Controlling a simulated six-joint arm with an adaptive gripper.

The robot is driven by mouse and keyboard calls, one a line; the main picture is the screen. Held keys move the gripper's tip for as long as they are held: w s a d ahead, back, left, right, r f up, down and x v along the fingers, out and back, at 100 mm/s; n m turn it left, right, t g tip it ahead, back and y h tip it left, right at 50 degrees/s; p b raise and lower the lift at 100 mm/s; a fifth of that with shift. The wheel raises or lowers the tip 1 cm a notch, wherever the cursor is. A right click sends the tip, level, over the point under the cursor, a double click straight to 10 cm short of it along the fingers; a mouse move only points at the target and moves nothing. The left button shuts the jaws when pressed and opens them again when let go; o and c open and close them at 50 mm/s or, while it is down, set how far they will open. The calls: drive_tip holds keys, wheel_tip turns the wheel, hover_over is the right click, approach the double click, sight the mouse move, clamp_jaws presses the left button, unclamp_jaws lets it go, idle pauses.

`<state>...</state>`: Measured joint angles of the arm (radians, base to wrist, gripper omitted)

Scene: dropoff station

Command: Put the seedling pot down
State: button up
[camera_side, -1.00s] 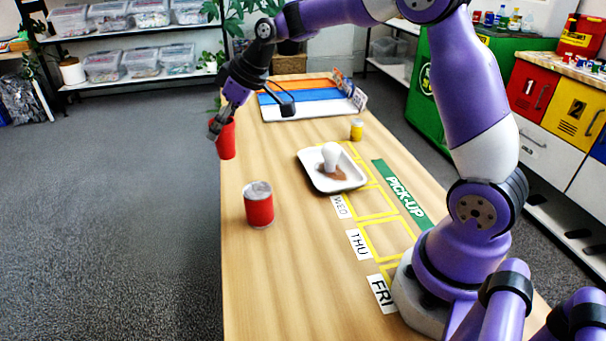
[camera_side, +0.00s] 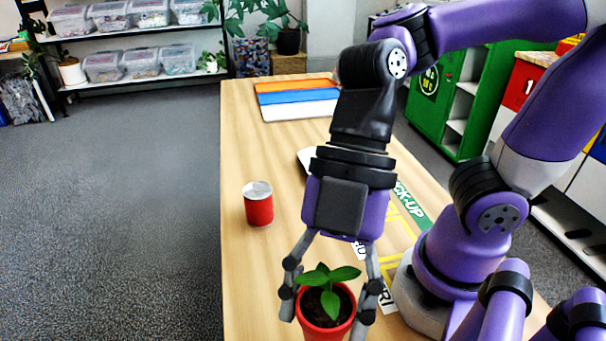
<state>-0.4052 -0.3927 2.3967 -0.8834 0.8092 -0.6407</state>
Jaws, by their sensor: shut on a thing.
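The seedling pot (camera_side: 325,325) is a red pot with dark soil and a small green-leaved plant, low in the picture near the front of the table. My gripper (camera_side: 326,310) points down with one finger on each side of the pot and is shut on it. The pot looks upright. Its base is cut off by the picture's bottom edge, so I cannot tell whether it touches the table (camera_side: 255,290).
A red can (camera_side: 258,204) stands on the table, left of my gripper. My arm hides most of the white tray (camera_side: 305,160), the yellow-marked spaces and the green PICK-UP strip (camera_side: 412,204). Orange, blue and white bands (camera_side: 297,97) lie at the far end.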

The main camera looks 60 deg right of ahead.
drive_tip(key=shift+s+f+n, duration=0.15)
drive_tip(key=shift+s+n, duration=0.15)
drive_tip(key=shift+s, duration=0.45)
drive_tip(key=shift+w+d+f+g, duration=0.1)
drive_tip(key=shift+d+f+g, duration=0.05)
drive_tip(key=shift+f+g, duration=0.15)
drive_tip(key=shift+w+d+f, duration=0.6)
drive_tip(key=shift+w+f, duration=1.1)
drive_tip(key=shift+f, duration=0.05)
drive_tip(key=shift+w+d+f, duration=0.6)
drive_tip(key=shift+w+f, duration=1.1)
drive_tip(key=shift+f, duration=0.05)
drive_tip(key=shift+w+d+f, duration=0.6)
drive_tip(key=shift+w+f, duration=1.1)
drive_tip(key=shift+f, duration=0.05)
drive_tip(key=shift+f, duration=0.1)
drive_tip(key=o, duration=1.2)
